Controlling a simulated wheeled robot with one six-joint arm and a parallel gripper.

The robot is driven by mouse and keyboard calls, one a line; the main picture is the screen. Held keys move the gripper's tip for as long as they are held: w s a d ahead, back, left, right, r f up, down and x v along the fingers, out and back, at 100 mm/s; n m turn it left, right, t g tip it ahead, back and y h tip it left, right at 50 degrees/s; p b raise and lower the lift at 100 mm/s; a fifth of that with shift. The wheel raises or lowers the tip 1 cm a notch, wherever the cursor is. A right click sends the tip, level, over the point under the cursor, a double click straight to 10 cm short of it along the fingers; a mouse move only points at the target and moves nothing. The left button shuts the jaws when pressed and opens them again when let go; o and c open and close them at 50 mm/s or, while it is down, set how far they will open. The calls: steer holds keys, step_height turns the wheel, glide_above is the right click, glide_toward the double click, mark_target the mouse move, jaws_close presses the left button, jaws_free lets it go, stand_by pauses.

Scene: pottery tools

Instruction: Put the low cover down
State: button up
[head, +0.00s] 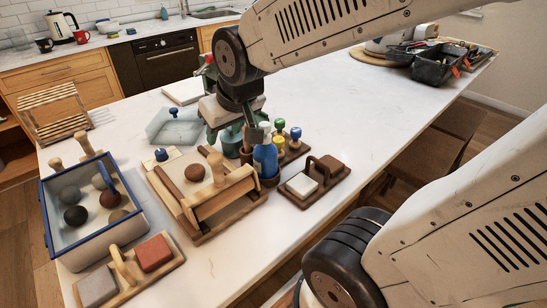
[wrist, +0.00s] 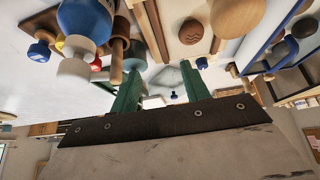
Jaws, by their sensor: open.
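My gripper (head: 224,138) hangs over the back middle of the worktop, with its green fingers apart. In the wrist view my gripper (wrist: 158,84) shows nothing clasped between the fingers. A pale translucent cover (head: 168,130) with a blue knob lies flat on the worktop, just left of the gripper in the head view. A pale piece (wrist: 168,77) with a blue knob shows beyond and between the fingers in the wrist view. A second, cream flat piece (head: 172,162) with a blue knob lies nearer, by the wooden tray. I cannot tell which is the low cover.
A blue-rimmed box (head: 108,235) holding several balls stands at the left. A wooden tray (head: 190,222) with a handle and a brown ball is in front of the gripper. A blue bottle (head: 265,160) and coloured knobbed tools stand close right.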

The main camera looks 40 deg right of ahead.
steer(key=shift+o, duration=0.4)
steer(key=s+r+g, duration=0.1)
steer(key=s+g, duration=0.3)
steer(key=s, duration=1.2)
steer(key=shift+a+r+g, duration=0.3)
steer(key=shift+r, duration=0.1)
steer(key=w+r, duration=0.5)
steer(key=w, duration=0.4)
steer(key=g, duration=0.1)
glide_above(173, 109)
steer(key=f, duration=0.4)
steer(key=shift+w+d+f, duration=0.1)
steer(key=shift+d+f, duration=0.2)
steer(key=shift+w+f, duration=0.2)
steer(key=shift+f, duration=0.05)
steer(key=f, duration=0.7)
steer(key=shift+s+a+f, duration=0.25)
steer(key=shift+a+f, duration=0.05)
jaws_close()
